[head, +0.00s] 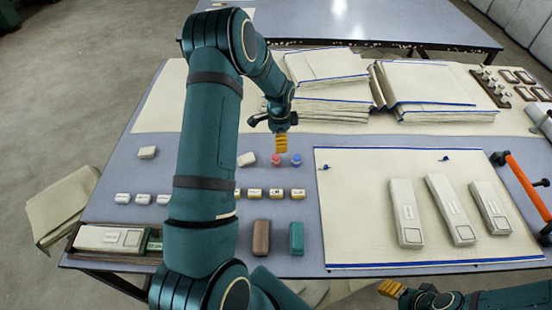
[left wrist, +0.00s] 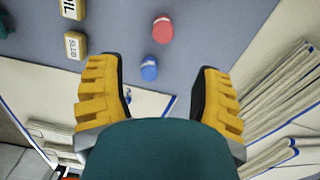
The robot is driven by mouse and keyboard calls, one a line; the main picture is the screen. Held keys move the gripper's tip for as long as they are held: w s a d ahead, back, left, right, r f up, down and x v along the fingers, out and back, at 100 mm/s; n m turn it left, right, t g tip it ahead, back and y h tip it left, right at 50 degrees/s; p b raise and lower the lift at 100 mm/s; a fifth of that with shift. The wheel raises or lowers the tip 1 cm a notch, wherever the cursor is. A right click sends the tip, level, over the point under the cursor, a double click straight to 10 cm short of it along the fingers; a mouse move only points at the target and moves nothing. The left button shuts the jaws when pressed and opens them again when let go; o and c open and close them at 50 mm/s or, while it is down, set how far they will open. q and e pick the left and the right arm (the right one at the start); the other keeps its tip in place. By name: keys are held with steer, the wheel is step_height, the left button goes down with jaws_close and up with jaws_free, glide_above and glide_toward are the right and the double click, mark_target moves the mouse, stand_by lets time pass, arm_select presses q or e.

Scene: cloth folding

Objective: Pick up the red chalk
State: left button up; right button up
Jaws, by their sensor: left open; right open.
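The red chalk (head: 276,160) is a short red piece with a pale band, on the blue-grey table. The blue chalk (head: 296,160) lies just right of it. My left gripper (head: 281,143) is in the air close by the two chalks, fingers pointing down. In the left wrist view the left gripper (left wrist: 158,72) is open and empty. There the blue chalk (left wrist: 149,69) shows between the fingers and the red chalk (left wrist: 162,29) lies beyond the fingertips. My right gripper (head: 404,292) is at the bottom edge, open, far from the chalks.
Small labelled blocks (head: 276,194) stand in a row in front of the chalks. A brown block (head: 261,238) and a green block (head: 297,238) lie nearer. A cream cloth (head: 360,210) lies flat on the right. Folded cloth stacks (head: 325,65) lie behind.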

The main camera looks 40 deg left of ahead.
mark_target(276, 157)
arm_select(q)
step_height(276, 157, down, 6)
steer(key=shift+f+b, duration=0.15)
steer(key=shift+b, duration=0.15)
steer(key=shift+s+a+f+b, duration=0.1)
steer(key=shift+a+f+b, duration=0.15)
steer(key=shift+f, duration=1.1)
steer(key=shift+s+a+f+b, duration=0.1)
steer(key=shift+a+f+b, duration=0.1)
steer(key=shift+f, duration=1.15)
steer(key=shift+r, duration=0.1)
jaws_close()
